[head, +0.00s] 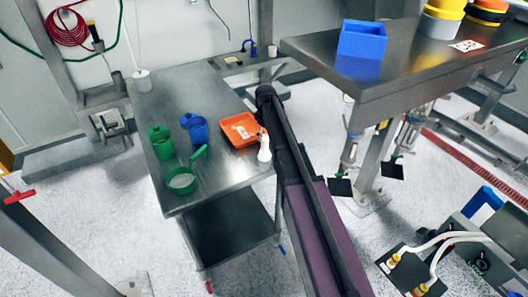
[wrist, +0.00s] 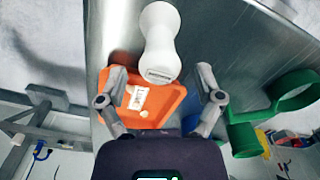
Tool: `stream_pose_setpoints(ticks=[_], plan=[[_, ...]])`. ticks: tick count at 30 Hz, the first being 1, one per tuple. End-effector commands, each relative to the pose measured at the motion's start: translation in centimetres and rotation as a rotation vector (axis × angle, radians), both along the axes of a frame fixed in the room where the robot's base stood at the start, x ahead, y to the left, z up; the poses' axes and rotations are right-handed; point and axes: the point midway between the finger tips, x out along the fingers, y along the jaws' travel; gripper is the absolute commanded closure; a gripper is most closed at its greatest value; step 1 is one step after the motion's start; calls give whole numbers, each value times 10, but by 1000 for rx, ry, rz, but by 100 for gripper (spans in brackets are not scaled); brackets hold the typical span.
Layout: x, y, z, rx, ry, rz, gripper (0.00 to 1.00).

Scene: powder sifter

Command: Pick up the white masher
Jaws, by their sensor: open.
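The white masher (wrist: 160,38) has a rounded head, a narrow waist and a wider near end. In the wrist view it stands out at the top centre, in front of my open gripper (wrist: 161,73). Its near end shows between the two fingertips, with a gap on each side. I cannot tell how far beyond the tips it is. In the head view the masher (head: 264,152) is upright at the right edge of the steel table (head: 205,95), beside the orange tray (head: 236,126). My arm end is just above and right of it, and the fingers are hard to make out there.
A green jug (head: 161,142), a blue jug (head: 195,127) and a green sieve (head: 182,181) stand left of the tray. A white plunger-like tool (head: 142,80) is at the table's back left. A higher steel bench with a blue bin (head: 362,40) is at right.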

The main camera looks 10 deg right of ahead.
Motion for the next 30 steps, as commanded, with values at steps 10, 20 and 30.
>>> stream_pose_setpoints(ticks=[10,20,30], plan=[[3,3,-30,0,0,1,15],[3,3,-45,0,0,1,15],[3,4,-45,0,0,2,15]])
